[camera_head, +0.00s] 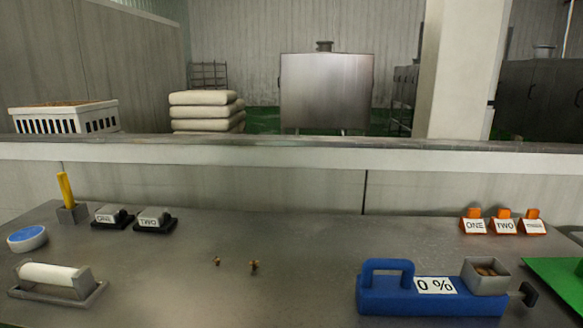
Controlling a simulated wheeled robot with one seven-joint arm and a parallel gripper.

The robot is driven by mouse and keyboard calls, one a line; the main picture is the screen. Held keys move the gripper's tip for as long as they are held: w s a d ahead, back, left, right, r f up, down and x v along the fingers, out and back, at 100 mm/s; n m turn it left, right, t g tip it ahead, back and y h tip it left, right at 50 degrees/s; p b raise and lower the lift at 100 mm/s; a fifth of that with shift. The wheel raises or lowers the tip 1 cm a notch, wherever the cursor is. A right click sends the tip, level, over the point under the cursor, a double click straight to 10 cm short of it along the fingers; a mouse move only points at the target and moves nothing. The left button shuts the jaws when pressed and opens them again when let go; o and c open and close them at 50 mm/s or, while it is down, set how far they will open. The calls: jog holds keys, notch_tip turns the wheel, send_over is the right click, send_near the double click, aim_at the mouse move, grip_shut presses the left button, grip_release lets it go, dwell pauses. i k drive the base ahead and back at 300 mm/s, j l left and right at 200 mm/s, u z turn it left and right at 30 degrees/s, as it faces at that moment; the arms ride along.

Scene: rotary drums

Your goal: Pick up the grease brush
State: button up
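A yellow handle (66,190) stands upright, slightly tilted, in a small grey holder (73,214) at the back left of the grey table; it looks like the grease brush, with its lower end hidden inside the holder. A round tin with a blue top (27,238) sits to the left of the holder and in front of it, apart from it. My gripper is not in view.
Two dark-based blocks labelled ONE (111,216) and TWO (155,219) stand right of the holder. A white roller (54,276) lies front left. A blue device (425,298) reads 0 %. Orange tags (503,222) stand back right. The table's middle holds only two small brown bits.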

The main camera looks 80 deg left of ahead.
aim_at(62, 177)
jog(key=u, duration=3.75)
jog(key=i+j+z, duration=0.15)
jog(key=j+z, duration=0.3)
jog(key=i+j+z, duration=0.1)
jog(key=j+z, duration=0.15)
jog(key=z, duration=0.15)
jog(key=i+j+z, duration=0.2)
jog(key=j, duration=1)
jog(key=j+z, duration=0.2)
jog(key=j, duration=2.5)
jog(key=i, duration=0.65)
